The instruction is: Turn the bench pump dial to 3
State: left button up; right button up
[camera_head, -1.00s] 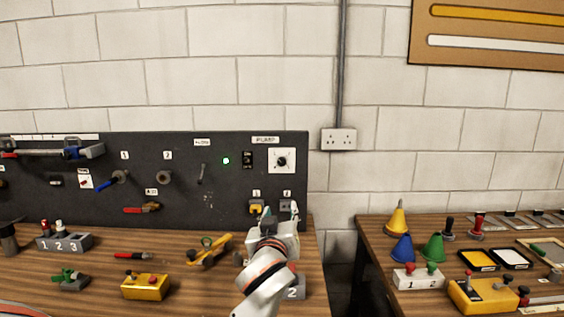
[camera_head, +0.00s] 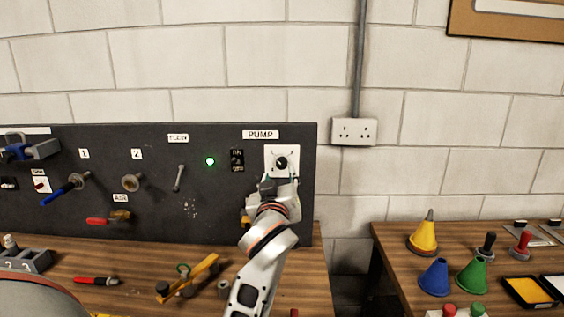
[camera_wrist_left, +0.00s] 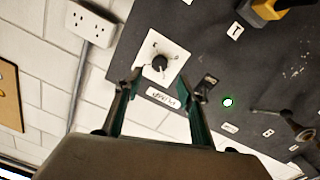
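My left gripper (camera_head: 281,183) is just below the dial in the head view. In the left wrist view its two fingers (camera_wrist_left: 159,80) are spread apart with nothing between the tips, and the knob shows beyond them. The fingers do not appear to touch the knob. My right gripper is not in view.
A black switch (camera_head: 237,160) and a lit green lamp (camera_head: 210,161) are left of the dial. A wall socket (camera_head: 354,131) is to the right, off the panel. Clutter, including a yellow tool (camera_head: 190,278), lies on the bench below. Cones stand on the right table.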

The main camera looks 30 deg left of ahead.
aim_at(281, 164)
pick_arm(q)
jog(key=b+x, duration=0.1)
jog(key=x, duration=0.5)
jog(key=shift+w+a+b, duration=0.1)
jog(key=shift+b, duration=0.25)
jog(key=shift+w+a, duration=0.25)
jog(key=shift+w, duration=0.35)
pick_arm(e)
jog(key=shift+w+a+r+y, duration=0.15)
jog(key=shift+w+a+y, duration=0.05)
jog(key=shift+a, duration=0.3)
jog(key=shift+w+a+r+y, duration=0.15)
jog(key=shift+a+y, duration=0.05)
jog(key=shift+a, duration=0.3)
pick_arm(q)
jog(key=c, duration=0.9)
jog(key=shift+c, duration=1.2)
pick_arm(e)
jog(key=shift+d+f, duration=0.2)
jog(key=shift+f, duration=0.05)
